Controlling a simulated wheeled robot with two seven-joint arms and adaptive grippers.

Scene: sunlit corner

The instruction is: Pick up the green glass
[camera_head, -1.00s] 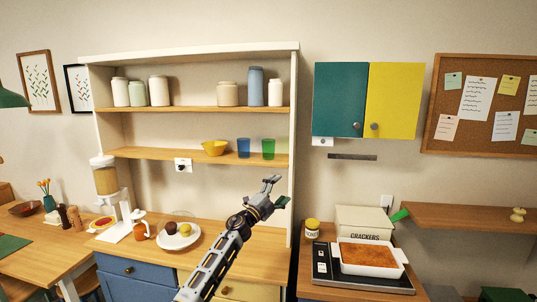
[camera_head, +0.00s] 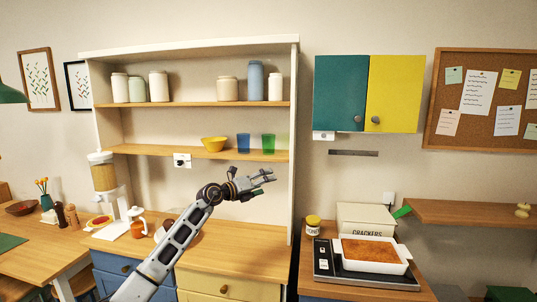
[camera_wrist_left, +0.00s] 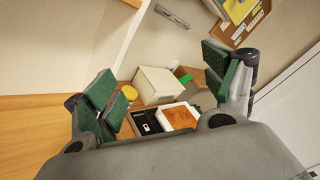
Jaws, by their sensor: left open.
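The green glass (camera_head: 268,143) stands upright on the lower shelf of the hutch, to the right of a blue glass (camera_head: 243,143). My left gripper (camera_head: 268,179) is open and empty, below the lower shelf and under the green glass, apart from it. In the left wrist view my left gripper's two green-padded fingers (camera_wrist_left: 165,82) are spread wide, with nothing between them close up. The green glass does not show in the left wrist view. My right gripper is not in view.
A yellow bowl (camera_head: 214,144) stands on the same shelf, left of the glasses. The upper shelf (camera_head: 196,104) runs above them, and the hutch's right side panel (camera_head: 294,140) is close by. A cracker box (camera_head: 366,219) and a white baking dish (camera_head: 375,256) stand at right.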

